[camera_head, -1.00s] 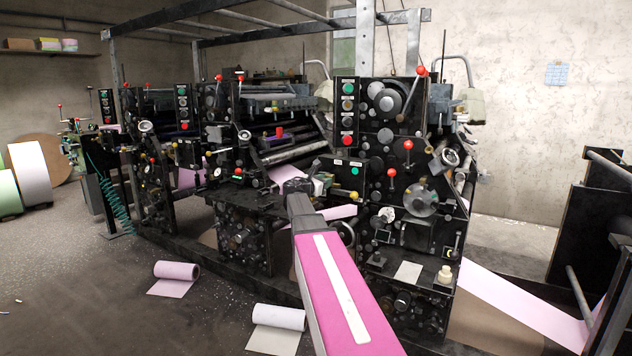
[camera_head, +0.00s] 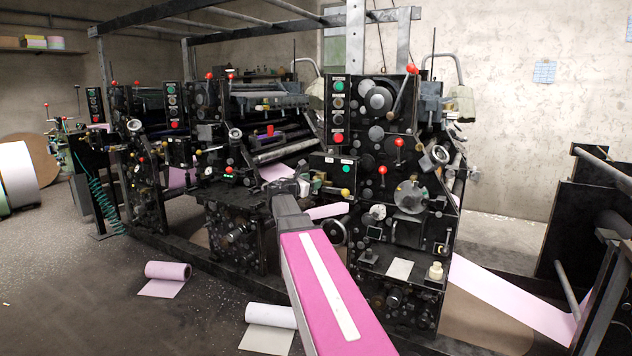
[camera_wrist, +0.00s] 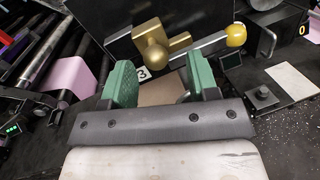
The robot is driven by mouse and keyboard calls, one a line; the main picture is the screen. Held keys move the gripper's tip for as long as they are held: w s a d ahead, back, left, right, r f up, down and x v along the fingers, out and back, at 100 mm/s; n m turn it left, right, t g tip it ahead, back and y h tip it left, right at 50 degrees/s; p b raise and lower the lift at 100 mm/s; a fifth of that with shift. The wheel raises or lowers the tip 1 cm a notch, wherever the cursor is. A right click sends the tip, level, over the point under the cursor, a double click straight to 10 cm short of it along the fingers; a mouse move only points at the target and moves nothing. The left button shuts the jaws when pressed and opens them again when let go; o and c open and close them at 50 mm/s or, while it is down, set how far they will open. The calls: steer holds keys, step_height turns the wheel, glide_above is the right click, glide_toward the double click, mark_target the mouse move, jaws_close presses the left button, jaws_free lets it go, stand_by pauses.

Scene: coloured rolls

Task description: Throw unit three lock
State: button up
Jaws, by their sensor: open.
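My gripper (camera_wrist: 162,78) is open, its two green fingers apart, with nothing between them that I can see held. In the wrist view a brass knob (camera_wrist: 151,52) on a dark panel stands just beyond the fingertips, between them. A number 3 label (camera_wrist: 143,73) shows beneath the knob. A grey lever with a yellow ball end (camera_wrist: 236,35) reaches from the brass part to the right. In the head view my gripper (camera_head: 308,185) is at the dark box on the right press unit, and the yellow ball (camera_head: 345,192) shows beside it. The brass knob is not clear there.
The right press unit carries red-knobbed levers (camera_head: 382,170) and a round dial (camera_head: 411,197). A pale plate (camera_wrist: 292,80) is at right. Paper rolls (camera_head: 168,270) lie on the floor.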

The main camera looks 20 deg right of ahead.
steer(key=v, duration=0.7)
stand_by(0.3)
steer(key=s+a+f+m+g+y, duration=0.25)
steer(key=s+f+m+y, duration=0.2)
steer(key=f, duration=0.75)
steer(key=s+a+f+m+g+y, duration=0.25)
steer(key=s+f+m, duration=0.35)
steer(key=f, duration=0.6)
steer(key=s+a+f+m+g+y, duration=0.3)
steer(key=s+a+f+m+y, duration=0.6)
steer(key=s+a+f, duration=0.4)
steer(key=shift+s+f+m, duration=0.45)
steer(key=shift+s+m, duration=0.3)
steer(key=shift+m, duration=0.1)
